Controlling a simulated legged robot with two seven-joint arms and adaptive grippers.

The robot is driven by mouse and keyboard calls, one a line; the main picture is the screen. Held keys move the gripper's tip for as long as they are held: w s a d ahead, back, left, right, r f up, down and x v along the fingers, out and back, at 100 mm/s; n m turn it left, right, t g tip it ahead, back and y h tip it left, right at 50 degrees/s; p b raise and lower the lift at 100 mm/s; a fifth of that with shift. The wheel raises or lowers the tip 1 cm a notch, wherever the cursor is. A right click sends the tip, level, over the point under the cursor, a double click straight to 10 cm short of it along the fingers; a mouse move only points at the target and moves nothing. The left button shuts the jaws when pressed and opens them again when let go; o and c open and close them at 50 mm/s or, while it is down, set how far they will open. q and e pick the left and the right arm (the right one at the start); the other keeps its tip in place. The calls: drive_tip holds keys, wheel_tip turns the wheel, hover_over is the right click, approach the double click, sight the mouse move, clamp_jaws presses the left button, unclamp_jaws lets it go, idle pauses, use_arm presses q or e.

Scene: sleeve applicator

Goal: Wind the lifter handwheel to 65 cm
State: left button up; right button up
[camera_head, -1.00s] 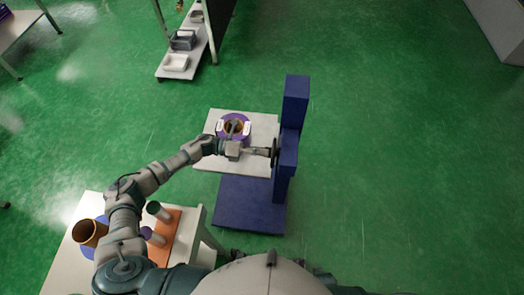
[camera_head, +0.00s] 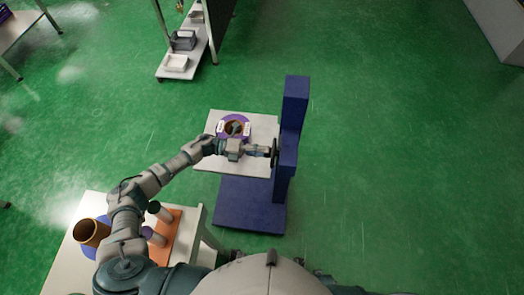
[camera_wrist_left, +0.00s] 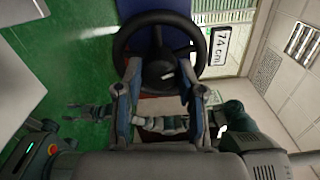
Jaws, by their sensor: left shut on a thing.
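The black handwheel (camera_wrist_left: 122,55) is on the side of the blue lifter column (camera_head: 296,105); it also shows edge-on in the head view (camera_head: 275,153). My left gripper (camera_wrist_left: 161,72) reaches it from the left, with its two fingers either side of the wheel's hub area, shut on it. In the head view this gripper (camera_head: 264,151) lies over the lifter's pale platform (camera_head: 262,125). A plate beside the wheel reads 74 cm (camera_wrist_left: 220,45), turned sideways in the left wrist view.
A purple ring with a brown roll (camera_head: 233,127) sits on the platform. The blue lifter base (camera_head: 248,205) is on the floor. A white table (camera_head: 78,262) at lower left holds a brown cylinder (camera_head: 91,232) and an orange board (camera_head: 165,243). Green floor to the right is clear.

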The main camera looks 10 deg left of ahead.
use_arm(q)
drive_tip(key=shift+f, duration=0.2)
drive_tip(key=o, duration=1)
drive_tip(key=shift+w, duration=0.1)
drive_tip(key=shift+o, duration=0.7)
drive_tip(key=shift+w, duration=0.1)
drive_tip(key=a, duration=1.2)
